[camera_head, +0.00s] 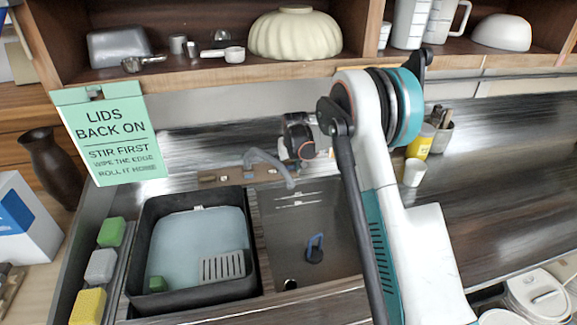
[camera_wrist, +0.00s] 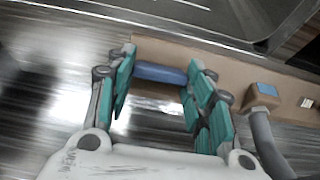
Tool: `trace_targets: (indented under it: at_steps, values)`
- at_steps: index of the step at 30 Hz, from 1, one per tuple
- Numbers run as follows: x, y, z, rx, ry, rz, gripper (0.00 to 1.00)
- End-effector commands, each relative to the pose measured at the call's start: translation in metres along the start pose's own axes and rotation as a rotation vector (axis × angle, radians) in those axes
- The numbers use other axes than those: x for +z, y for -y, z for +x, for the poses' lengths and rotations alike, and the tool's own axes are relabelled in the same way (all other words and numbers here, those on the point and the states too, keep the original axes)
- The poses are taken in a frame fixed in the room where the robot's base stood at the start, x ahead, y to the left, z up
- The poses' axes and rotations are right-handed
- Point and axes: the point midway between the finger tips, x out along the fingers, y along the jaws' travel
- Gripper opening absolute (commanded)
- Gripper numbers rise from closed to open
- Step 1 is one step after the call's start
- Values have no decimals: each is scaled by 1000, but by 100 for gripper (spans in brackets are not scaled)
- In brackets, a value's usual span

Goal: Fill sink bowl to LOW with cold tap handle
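The sink bowl (camera_head: 305,225) right of the tub has two pale level lines on its back wall; their labels are too small to read. I see no clear water in it. A blue-ringed plug (camera_head: 315,248) and a dark round hole (camera_head: 290,284) show in the bowl. The grey spout (camera_head: 268,160) arches over its back edge and shows in the wrist view (camera_wrist: 267,140). In the wrist view, a blue tap handle (camera_wrist: 160,73) lies between the fingers of my gripper (camera_wrist: 162,60). The gripper is open; contact is unclear. In the head view, my arm hides the handle.
A black tub (camera_head: 135,255) with pale water, a grate and a green block sits left of the bowl. Sponges (camera_head: 100,266) line the left edge. A shelf (camera_head: 200,72) runs above.

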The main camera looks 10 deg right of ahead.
Motion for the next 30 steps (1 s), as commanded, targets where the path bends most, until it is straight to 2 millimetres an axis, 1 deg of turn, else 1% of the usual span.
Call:
trace_targets:
  at_steps: [5,11,17,30]
  values:
    - [0,0,0,0,0,-2,24]
    - [0,1,0,10,0,-44,24]
    - [0,2,1,38,0,-156,24]
    - [1,4,1,116,-1,-468,24]
